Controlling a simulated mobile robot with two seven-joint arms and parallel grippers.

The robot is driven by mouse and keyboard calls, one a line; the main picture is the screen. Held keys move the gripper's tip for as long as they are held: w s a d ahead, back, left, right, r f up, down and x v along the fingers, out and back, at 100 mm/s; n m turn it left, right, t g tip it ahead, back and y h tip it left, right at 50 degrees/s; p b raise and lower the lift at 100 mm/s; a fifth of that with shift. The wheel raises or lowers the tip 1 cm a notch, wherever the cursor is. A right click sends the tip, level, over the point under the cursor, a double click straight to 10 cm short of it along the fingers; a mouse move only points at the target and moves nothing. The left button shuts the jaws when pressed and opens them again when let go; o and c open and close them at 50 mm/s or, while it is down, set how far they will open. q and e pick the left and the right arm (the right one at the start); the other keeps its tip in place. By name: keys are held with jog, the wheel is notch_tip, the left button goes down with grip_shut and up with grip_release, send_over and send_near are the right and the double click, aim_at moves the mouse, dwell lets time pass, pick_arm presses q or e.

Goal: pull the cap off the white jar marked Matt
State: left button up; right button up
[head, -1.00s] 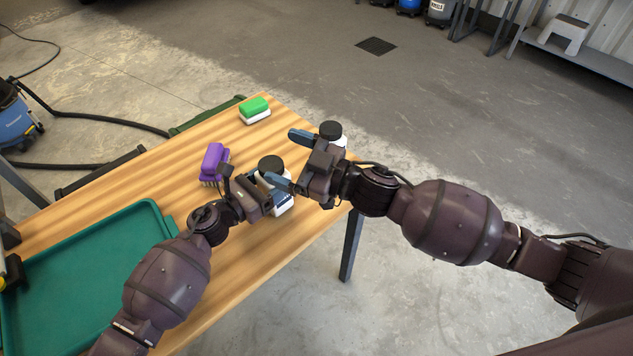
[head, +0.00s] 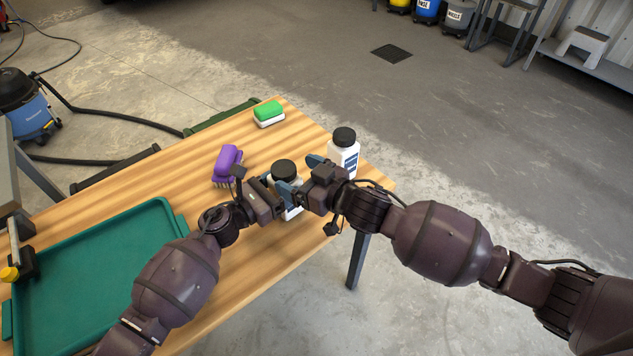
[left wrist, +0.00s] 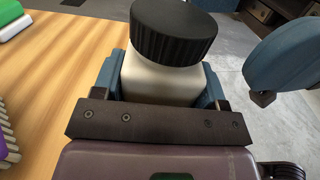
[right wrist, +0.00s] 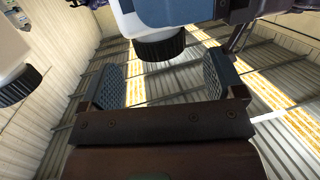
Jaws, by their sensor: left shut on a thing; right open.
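A white jar (head: 294,212) with a black ribbed cap (head: 284,169) is at the table's right side. My left gripper (left wrist: 160,82) is shut around its body, below the cap; the cap (left wrist: 174,33) is on the jar. A second white jar (head: 343,158) with a black cap (head: 344,136) and a blue label stands behind, to the right. I cannot read Matt on either jar. My right gripper (head: 302,174) is open beside the held jar. In the right wrist view, the held jar's cap (right wrist: 160,46) shows just beyond the empty right jaws (right wrist: 165,82).
A purple brush (head: 228,165) and a green-and-white block (head: 268,113) lie on the wooden table (head: 245,285). A teal tray (head: 90,270) covers its left part. The second jar stands close to my right gripper. The front right of the table is bare.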

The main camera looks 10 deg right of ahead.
aim_at(284, 168)
jog(key=shift+x, duration=2.4)
jog(key=c, duration=1.1)
jog(key=shift+c, duration=0.2)
jog(key=shift+r, duration=0.4)
jog(key=shift+r, duration=0.7)
jog(key=shift+r, duration=0.1)
jog(key=shift+r, duration=1.95)
